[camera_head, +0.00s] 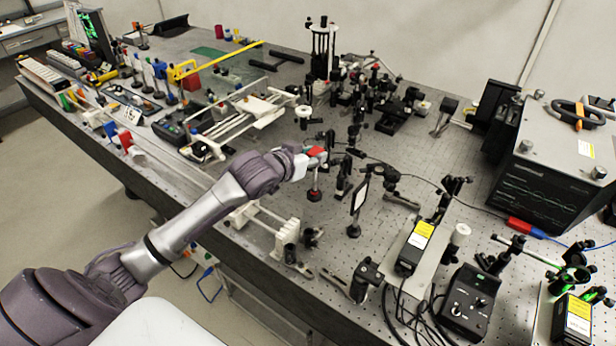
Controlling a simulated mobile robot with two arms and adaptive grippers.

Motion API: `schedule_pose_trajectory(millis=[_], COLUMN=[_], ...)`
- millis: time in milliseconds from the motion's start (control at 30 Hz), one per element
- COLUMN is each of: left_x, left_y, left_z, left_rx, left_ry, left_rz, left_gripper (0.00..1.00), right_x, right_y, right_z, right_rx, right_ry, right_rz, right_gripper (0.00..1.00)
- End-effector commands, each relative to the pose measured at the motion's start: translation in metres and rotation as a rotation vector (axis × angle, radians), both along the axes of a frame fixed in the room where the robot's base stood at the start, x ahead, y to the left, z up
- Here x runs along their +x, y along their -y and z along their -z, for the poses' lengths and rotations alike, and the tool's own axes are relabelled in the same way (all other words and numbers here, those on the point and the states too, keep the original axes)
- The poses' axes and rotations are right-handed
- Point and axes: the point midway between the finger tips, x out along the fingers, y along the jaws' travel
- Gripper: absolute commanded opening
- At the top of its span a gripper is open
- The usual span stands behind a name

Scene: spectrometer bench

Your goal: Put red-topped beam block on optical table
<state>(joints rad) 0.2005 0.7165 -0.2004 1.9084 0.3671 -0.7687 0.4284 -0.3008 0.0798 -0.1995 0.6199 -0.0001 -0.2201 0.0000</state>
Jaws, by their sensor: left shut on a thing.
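My left arm reaches in from the lower left over the optical table (410,190). My left gripper (312,160) is shut on the red-topped beam block (317,152) near the middle of the table. The block's red top shows at the fingertips; the gripper covers much of the rest. A slim post on a dark round base (314,195) shows just below the gripper. I cannot tell whether it belongs to the block or whether its base touches the table. My right gripper is out of view.
A black framed screen on a post (359,205) stands to the right of the gripper. Crowded optic mounts (385,105) stand behind it. A white rail assembly (245,115) lies to the left. A large black instrument box (545,180) stands at the right. Bare tabletop shows right of the middle.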

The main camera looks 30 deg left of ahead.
Motion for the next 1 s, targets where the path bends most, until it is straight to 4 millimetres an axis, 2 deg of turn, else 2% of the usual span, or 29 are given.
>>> schedule_pose_trajectory(millis=[433,867,900,1000], left_x=[0.0,0.0,0.0,0.0], left_y=[0.0,0.001,0.001,0.001], left_z=[0.047,0.055,0.057,0.057], left_rx=[0.0,0.0,0.0,0.0], left_ry=[0.006,0.008,0.003,0.002], left_rz=[0.0,0.001,0.0,0.0], left_gripper=[0.0,0.0,0.36,0.52], right_x=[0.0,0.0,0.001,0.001], right_y=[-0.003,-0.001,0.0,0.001], right_z=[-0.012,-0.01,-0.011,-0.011], right_rx=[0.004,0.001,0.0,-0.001], right_ry=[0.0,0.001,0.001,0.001], right_rz=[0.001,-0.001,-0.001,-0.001], right_gripper=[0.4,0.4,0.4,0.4])
